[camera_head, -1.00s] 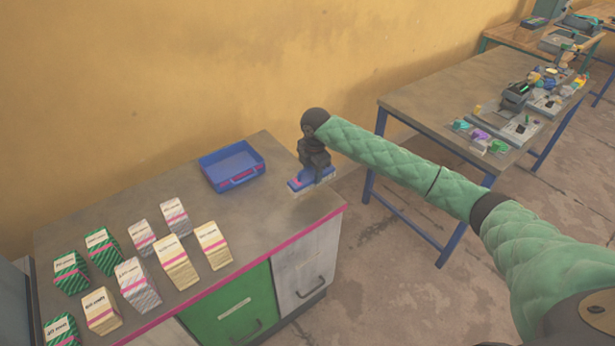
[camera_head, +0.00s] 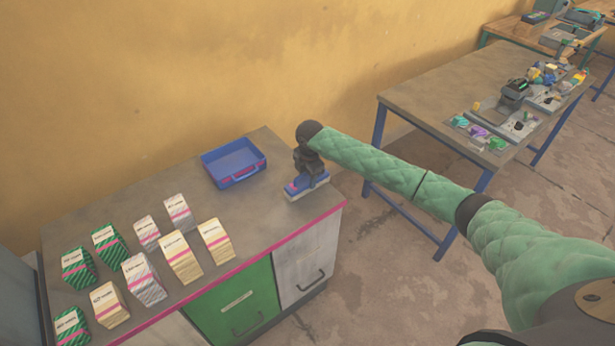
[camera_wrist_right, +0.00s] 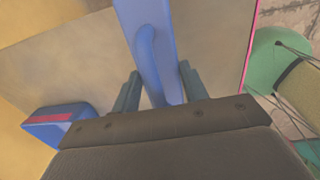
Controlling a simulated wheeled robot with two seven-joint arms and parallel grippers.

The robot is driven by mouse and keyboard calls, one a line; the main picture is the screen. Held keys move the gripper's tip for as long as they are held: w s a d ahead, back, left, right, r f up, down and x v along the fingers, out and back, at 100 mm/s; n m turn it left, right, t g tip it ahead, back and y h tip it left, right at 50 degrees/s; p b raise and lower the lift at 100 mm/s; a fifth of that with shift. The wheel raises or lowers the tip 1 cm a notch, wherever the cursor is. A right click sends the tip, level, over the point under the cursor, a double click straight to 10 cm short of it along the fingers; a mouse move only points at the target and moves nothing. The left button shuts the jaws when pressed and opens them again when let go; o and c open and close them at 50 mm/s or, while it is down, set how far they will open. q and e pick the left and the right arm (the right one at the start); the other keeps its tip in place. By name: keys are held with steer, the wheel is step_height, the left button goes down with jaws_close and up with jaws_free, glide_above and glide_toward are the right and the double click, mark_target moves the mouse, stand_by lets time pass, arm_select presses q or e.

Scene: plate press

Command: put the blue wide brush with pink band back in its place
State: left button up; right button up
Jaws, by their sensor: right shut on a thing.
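The blue wide brush with the pink band (camera_head: 294,188) is at the right end of the grey counter, with pale bristles along its lower edge. My right gripper (camera_head: 309,178) is shut on it from above. In the right wrist view the brush's blue handle (camera_wrist_right: 160,60) lies between the two fingers of my right gripper (camera_wrist_right: 158,90). The brush is at or just above the counter top; I cannot tell if it touches. A blue tray (camera_head: 233,180) with a pink strip stands on the counter to the left of the brush, apart from it. My left gripper is not in view.
The counter (camera_head: 150,205) carries several striped packets (camera_head: 180,257) in green, silver and cream at its left and front. Its top is bare around the tray. The yellow wall (camera_head: 150,80) rises behind. A separate table (camera_head: 430,90) with tools stands at the right.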

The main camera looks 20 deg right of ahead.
mark_target(308, 181)
steer(key=shift+f, duration=0.1)
steer(key=o, duration=1)
steer(key=shift+o, duration=0.2)
steer(key=shift+r, duration=0.4)
arm_select(q)
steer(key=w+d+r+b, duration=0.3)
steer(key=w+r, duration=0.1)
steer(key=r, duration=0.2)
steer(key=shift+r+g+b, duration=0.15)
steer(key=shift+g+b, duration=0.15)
steer(key=shift+b, duration=0.05)
arm_select(e)
step_height(308, 181, up, 11)
steer(key=shift+s+r, duration=0.2)
steer(key=shift+s, duration=0.15)
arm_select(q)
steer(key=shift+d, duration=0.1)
arm_select(e)
steer(key=shift+d, duration=0.1)
